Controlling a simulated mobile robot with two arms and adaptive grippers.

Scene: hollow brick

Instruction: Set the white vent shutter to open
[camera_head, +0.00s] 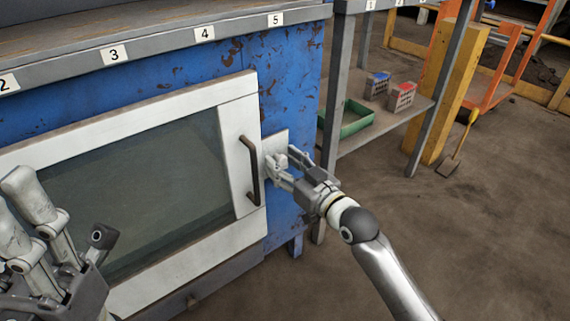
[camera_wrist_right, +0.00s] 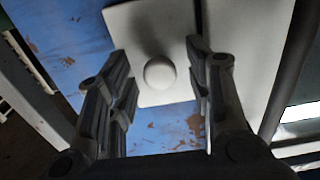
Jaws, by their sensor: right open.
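The white vent shutter (camera_head: 279,139) is a small pale plate on the blue cabinet, just right of the glazed door. In the right wrist view the plate (camera_wrist_right: 128,24) carries a round white knob (camera_wrist_right: 159,74). My right gripper (camera_head: 278,163) is open in front of the plate, with its fingers on either side of the knob in the wrist view. Contact with the knob cannot be made out. In the head view the fingers hide part of the plate. My left gripper (camera_head: 22,212) is at the lower left, in front of the door; its jaw opening is unclear.
The white-framed glass door (camera_head: 160,190) has a dark bar handle (camera_head: 250,170) close to the left of my right gripper. A shelf rack to the right holds a green tray (camera_head: 350,120) and two small crates (camera_head: 401,96).

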